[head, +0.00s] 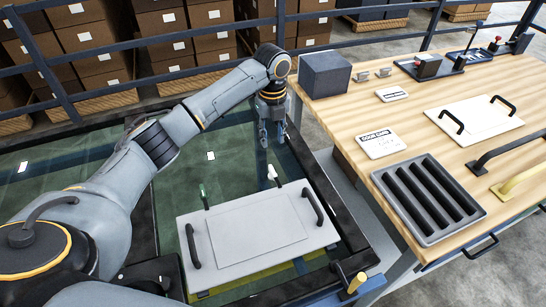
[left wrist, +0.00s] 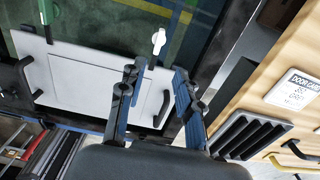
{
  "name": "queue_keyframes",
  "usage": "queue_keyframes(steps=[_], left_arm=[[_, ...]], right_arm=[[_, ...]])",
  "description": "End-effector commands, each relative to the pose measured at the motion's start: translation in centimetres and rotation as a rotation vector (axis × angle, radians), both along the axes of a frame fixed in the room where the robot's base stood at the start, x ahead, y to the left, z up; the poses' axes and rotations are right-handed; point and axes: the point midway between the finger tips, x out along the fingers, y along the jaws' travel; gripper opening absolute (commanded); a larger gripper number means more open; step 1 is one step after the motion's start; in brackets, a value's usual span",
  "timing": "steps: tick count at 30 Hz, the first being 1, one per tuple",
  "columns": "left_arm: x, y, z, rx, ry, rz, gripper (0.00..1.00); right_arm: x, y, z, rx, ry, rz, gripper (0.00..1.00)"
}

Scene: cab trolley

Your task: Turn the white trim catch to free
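The white trim catch (head: 273,174) is a small white lever at the far edge of a light grey panel (head: 210,255) with two black handles. In the left wrist view the white catch (left wrist: 158,40) shows just beyond the fingertips. A green catch (head: 204,196) stands further left on the same edge; it also shows in the left wrist view (left wrist: 43,12). My left gripper (head: 272,143) points down beyond the white catch in the head view, apart from it. In the left wrist view its fingers (left wrist: 158,72) are spread with nothing between them. My right gripper is not in view.
A dark frame with glass (head: 100,185) surrounds the panel. A wooden bench (head: 345,115) on the right holds a ribbed black tray (head: 425,240), a dark grey block (head: 325,74), cards and a white handled panel (head: 475,118). Railings and stacked boxes stand behind.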

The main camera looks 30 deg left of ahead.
Motion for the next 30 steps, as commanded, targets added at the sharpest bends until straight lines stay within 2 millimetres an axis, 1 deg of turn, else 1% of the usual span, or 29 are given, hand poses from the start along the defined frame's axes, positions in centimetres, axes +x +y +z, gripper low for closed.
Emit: queue_keyframes(steps=[1,3,8,12,15,18,21,24,30], left_arm=[[-0.1,0.0,-0.7,0.001,0.004,0.000,0.34],[-0.1,0.0,-1.9,0.001,0.004,0.000,0.34],[-0.2,-0.1,-5.3,0.000,0.005,0.000,0.34],[-0.2,-0.1,-8.3,0.000,0.005,0.001,0.34],[-0.2,-0.1,-10.1,0.001,0.004,0.000,0.34],[-0.1,0.0,-11.5,0.001,0.002,0.002,0.34],[-0.1,-0.1,-12.4,0.000,0.001,0.000,0.34],[-0.1,-0.1,-12.8,0.001,0.001,-0.001,0.34],[-0.1,-0.1,-13.0,0.000,0.000,-0.001,0.34]], right_arm=[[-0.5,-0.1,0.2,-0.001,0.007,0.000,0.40],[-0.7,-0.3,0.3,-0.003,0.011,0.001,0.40],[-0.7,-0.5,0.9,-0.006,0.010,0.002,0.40],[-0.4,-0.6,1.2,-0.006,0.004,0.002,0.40],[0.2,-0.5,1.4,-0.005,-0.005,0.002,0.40],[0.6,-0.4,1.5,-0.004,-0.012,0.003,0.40],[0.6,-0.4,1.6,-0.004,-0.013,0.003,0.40],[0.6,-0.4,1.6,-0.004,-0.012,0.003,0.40],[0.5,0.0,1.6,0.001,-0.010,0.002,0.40]])
